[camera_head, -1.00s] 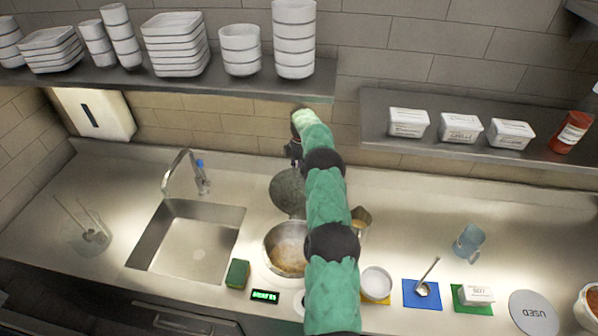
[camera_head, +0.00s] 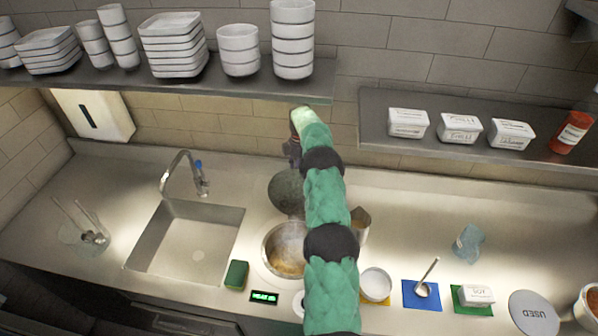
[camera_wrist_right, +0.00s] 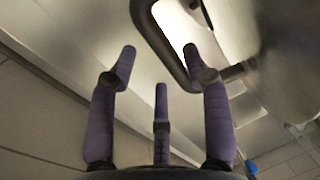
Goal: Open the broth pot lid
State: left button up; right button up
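The broth pot (camera_head: 270,264) is set in the counter with its mouth uncovered and brown broth showing. Its dark round lid (camera_head: 285,192) stands tilted up behind the pot, partly covered by my right arm. My right gripper (camera_head: 292,155) is at the lid's upper back, mostly hidden by the arm. In the right wrist view the purple fingers of this gripper (camera_wrist_right: 160,52) are spread apart. The lid's dark curved handle (camera_wrist_right: 158,38) passes between and beside the fingertips, without a clear grip. My left gripper is not in view.
A sink (camera_head: 190,240) with a faucet and a green sponge (camera_head: 237,274) are left of the pot. A white bowl (camera_head: 376,283), a ladle (camera_head: 424,285) on a blue mat and a blue cup (camera_head: 468,243) are to the right. Shelves with dishes overhang the back.

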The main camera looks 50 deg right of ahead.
jog(key=v, duration=0.7)
jog(key=shift+r, duration=0.1)
dwell(0.4)
